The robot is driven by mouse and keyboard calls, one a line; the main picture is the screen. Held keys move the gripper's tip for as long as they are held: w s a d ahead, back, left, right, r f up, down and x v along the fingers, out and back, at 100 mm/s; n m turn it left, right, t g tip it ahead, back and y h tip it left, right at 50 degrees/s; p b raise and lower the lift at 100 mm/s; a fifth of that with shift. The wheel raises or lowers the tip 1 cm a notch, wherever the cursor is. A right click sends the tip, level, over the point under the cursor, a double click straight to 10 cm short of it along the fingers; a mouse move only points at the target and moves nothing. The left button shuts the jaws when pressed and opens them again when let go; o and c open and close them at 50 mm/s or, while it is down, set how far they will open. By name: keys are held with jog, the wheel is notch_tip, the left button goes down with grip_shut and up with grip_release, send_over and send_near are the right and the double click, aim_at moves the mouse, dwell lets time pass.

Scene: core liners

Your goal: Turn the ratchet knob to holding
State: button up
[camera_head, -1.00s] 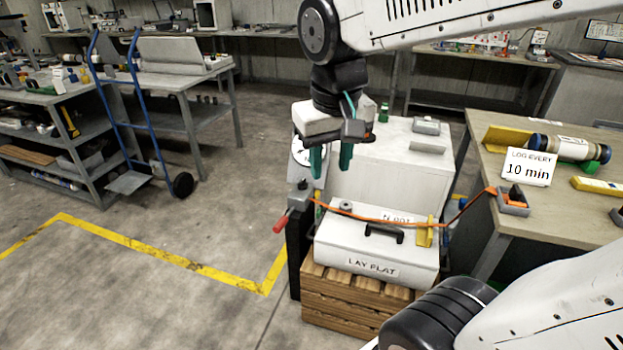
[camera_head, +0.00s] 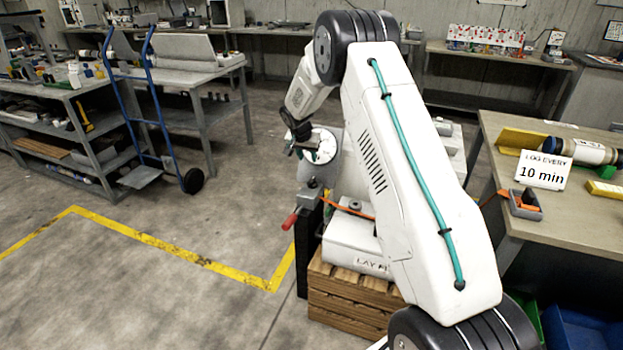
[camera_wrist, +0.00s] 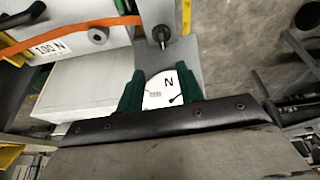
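A grey ratchet unit (camera_head: 311,194) with a red-tipped handle (camera_head: 291,220) sits on top of a black post. In the wrist view, a dark round knob on a shaft (camera_wrist: 161,36) shows against a grey plate, beyond the fingertips; I cannot tell its setting. A white round dial (camera_head: 322,147) stands behind the ratchet unit. In the wrist view, the dial (camera_wrist: 168,90), marked N, shows between the fingers. My gripper (camera_head: 302,146) is above and behind the ratchet unit, apart from it. Its two green fingers (camera_wrist: 160,82) are spread and empty.
An orange strap (camera_head: 350,211) runs over the white case (camera_head: 345,240) on a wooden crate (camera_head: 350,297); my arm hides much of it. A workbench (camera_head: 570,215) stands on the right.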

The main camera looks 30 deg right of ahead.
aim_at(312, 179)
jog(key=shift+m, duration=0.3)
jog(key=x, duration=1.5)
jog(key=shift+w+a, duration=0.1)
jog(key=shift+w, duration=0.2)
jog(key=shift+r, duration=0.1)
grip_shut()
